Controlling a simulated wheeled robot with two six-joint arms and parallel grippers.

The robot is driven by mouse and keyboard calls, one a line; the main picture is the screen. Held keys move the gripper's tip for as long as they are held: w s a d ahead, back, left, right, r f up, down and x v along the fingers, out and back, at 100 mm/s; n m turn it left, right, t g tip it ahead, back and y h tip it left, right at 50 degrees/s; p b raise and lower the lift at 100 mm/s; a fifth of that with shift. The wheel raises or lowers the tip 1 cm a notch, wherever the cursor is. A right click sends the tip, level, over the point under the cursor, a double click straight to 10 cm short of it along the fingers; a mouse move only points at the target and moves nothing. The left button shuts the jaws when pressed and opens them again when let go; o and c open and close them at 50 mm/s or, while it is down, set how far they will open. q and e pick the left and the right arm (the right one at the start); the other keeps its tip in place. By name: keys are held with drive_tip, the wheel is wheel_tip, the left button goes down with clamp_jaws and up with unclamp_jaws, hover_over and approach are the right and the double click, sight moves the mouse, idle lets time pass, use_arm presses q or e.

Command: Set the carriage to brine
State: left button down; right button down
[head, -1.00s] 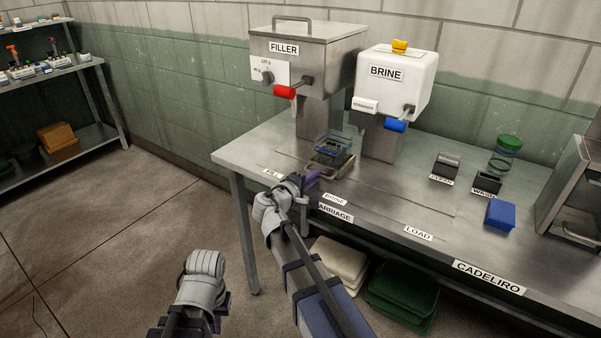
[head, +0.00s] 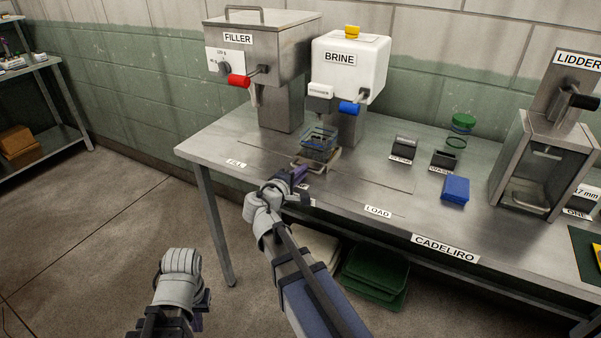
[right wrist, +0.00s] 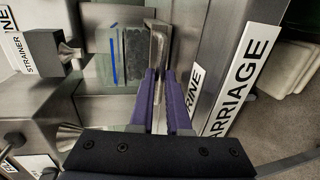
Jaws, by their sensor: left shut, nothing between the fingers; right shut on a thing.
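The carriage (head: 325,165) is a small metal plate on the bench rail, carrying a clear, blue-tinted jar (head: 318,146) with dark contents. It stands in front of the brine dispenser (head: 349,65), about below its strainer (head: 319,92). My right gripper (head: 298,177) is shut on the carriage's upright front tab, which also shows between the purple fingers in the right wrist view (right wrist: 159,48). The BRINE bench label (right wrist: 194,90) is right beside those fingers; my gripper mostly hides it in the head view. My left gripper (head: 203,299) is shut and empty, low in front of the bench.
The filler (head: 265,50) with a red handle stands left of the brine dispenser, which has a blue handle (head: 349,108). FILL (head: 236,164) and LOAD (head: 378,211) labels mark the bench edge. A blue block (head: 455,189) and the lidder (head: 543,165) stand right.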

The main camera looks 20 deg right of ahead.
drive_tip(key=c, duration=1.2)
unclamp_jaws()
drive_tip(key=shift+o, duration=0.2)
drive_tip(key=shift+a, duration=0.1)
drive_tip(key=p+v, duration=0.1)
drive_tip(key=v, duration=0.6)
drive_tip(key=shift+s+a+p, duration=0.2)
drive_tip(key=shift+a+p, duration=0.05)
drive_tip(key=shift+p, duration=0.05)
drive_tip(key=s+a+f+m+g+y+p, duration=0.2)
drive_tip(key=s+a+g+y+p, duration=0.3)
drive_tip(key=s+a, duration=0.4)
drive_tip(key=s+a+f+m+g+y+p, duration=0.1)
drive_tip(key=s+a+f+g+y+p, duration=0.3)
drive_tip(key=s+a, duration=0.5)
drive_tip(key=shift+a+m+g+y+p, duration=0.45)
drive_tip(key=shift+a+y+p, duration=0.25)
drive_tip(key=shift+y+p, duration=0.4)
